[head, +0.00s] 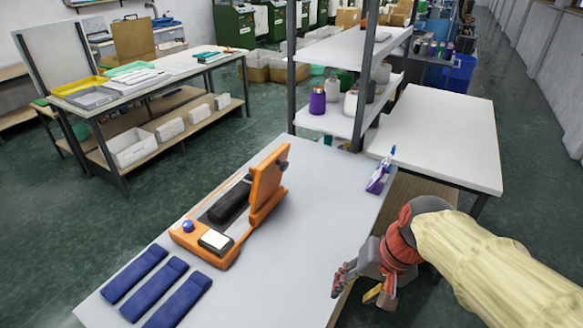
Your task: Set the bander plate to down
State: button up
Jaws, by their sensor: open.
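The orange bander (200,240) stands on the grey-white table in the head view. Its orange plate (266,188) is up, standing steeply at the right end of the device, with a dark knob at its top. Below and left of the plate is a dark bed (230,202). A white pad (215,240) and a blue button (187,226) are at the front end. My gripper (358,288) is at the table's right edge, well to the right of the bander and apart from it. It is open, and I see nothing in it.
Several folded blue cloths (158,290) lie left of the bander. A purple and white bottle-like item (380,172) is near the far right corner. A shelf rack (340,90) stands behind the table. The table top (305,240) between bander and gripper is clear.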

jog(key=w+a+f+m+g+y, duration=0.1)
jog(key=w+a+f+m+y, duration=0.25)
jog(key=w, duration=0.35)
jog(key=m+t+y, duration=0.9)
jog(key=m, duration=0.9)
send_near(287, 167)
jog(key=b+x, duration=0.2)
jog(key=x, duration=0.6)
jog(key=shift+a, duration=0.25)
jog(key=shift+c, duration=1.1)
grip_shut()
